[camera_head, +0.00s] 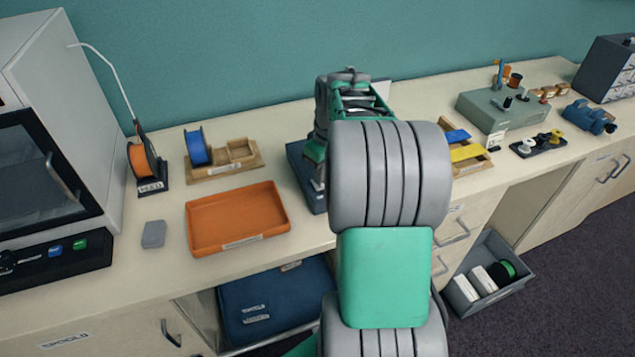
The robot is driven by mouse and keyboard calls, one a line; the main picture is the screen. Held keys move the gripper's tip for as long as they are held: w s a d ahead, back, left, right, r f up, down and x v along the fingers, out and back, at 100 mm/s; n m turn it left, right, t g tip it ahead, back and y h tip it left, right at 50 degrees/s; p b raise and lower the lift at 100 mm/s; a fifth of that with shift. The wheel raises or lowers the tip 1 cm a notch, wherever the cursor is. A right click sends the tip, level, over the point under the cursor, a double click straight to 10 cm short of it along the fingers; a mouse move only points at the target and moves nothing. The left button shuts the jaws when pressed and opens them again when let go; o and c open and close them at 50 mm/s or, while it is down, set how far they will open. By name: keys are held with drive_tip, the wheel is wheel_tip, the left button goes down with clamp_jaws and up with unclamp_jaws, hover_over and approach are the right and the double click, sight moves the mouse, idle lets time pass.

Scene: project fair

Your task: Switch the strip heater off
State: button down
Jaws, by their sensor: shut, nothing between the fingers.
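My gripper (319,174) is mostly hidden behind my own arm. The part that shows is shut and empty, over a dark blue-grey flat device (302,172) on the counter. This device may be the strip heater, but my arm covers most of it. Its switch and any label cannot be seen, and I cannot tell whether the gripper touches it.
An orange tray (285,222), a grey block (154,234) and spool holders stand left of my arm. A white-grey cabinet machine (95,130) fills the far left. To the right are a wooden tray (487,158) and a grey-green box (480,109).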

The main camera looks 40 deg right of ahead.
drive_tip(key=shift+f+b, duration=0.65)
drive_tip(key=shift+f, duration=0.3)
idle(0.3)
drive_tip(key=shift+r, duration=0.1)
drive_tip(key=shift+r+p, duration=2.5)
drive_tip(key=shift+r, duration=1.05)
drive_tip(key=shift+f, duration=0.1)
